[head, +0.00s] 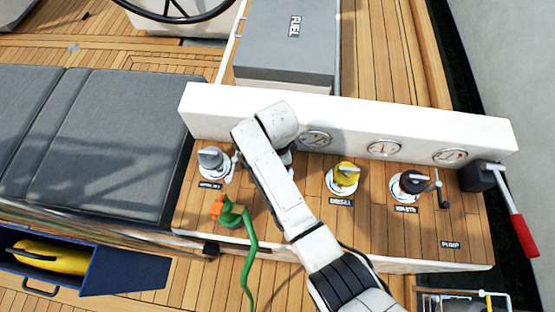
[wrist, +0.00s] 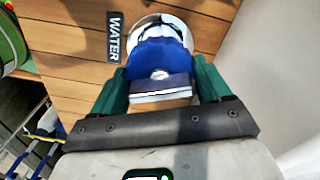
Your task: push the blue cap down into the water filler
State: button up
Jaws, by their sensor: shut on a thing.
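The blue cap (wrist: 158,57) is between the green fingers of my gripper (wrist: 160,72) in the wrist view. The gripper is shut on the cap's grip. The white rim of the water filler (wrist: 181,22) shows around the far side of the cap, beside the black WATER label (wrist: 115,37). The cap is at the filler's mouth; how deep it sits cannot be told. In the head view my arm hides the cap, the filler and the gripper.
In the head view the grey-capped filler (head: 211,159), yellow diesel cap (head: 344,173) and black waste cap (head: 411,182) stand along the wooden deck. A white gauge panel (head: 480,137) rises behind. A green hose (head: 250,255) lies left of my arm. A red-handled lever (head: 522,232) is at right.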

jog(key=shift+f, duration=0.35)
jog(key=o, duration=0.9)
jog(key=shift+r, duration=0.1)
notch_tip(320, 180, up, 3)
jog(key=p, duration=0.2)
jog(key=shift+p, duration=0.4)
jog(key=shift+r+p, duration=0.3)
jog(key=shift+r, duration=3.65)
jog(key=s+d+f+n+b, duration=0.1)
jog(key=s+d+f+n, duration=0.15)
jog(key=d, duration=0.35)
jog(key=s+d+f+n+b, duration=0.1)
jog(key=s+d+f, duration=0.2)
jog(key=d, duration=0.4)
jog(key=s+d+n+b, duration=0.1)
jog(key=s+d+n, duration=0.2)
jog(key=s+d, duration=0.3)
jog(key=s+d+n+b, duration=0.1)
jog(key=s+d+n, duration=0.2)
jog(key=s+d, duration=0.2)
jog(key=s+d+n+t+b, duration=0.1)
jog(key=s+d+n, duration=0.2)
jog(key=s+d, duration=0.3)
jog(key=shift+s+d+f+n, duration=0.1)
jog(key=shift+s+d+n, duration=0.05)
jog(key=shift+s, duration=0.85)
jog(key=shift+s+d+f+n, duration=0.1)
jog(key=shift+s+d, duration=0.05)
jog(key=shift+s, duration=0.8)
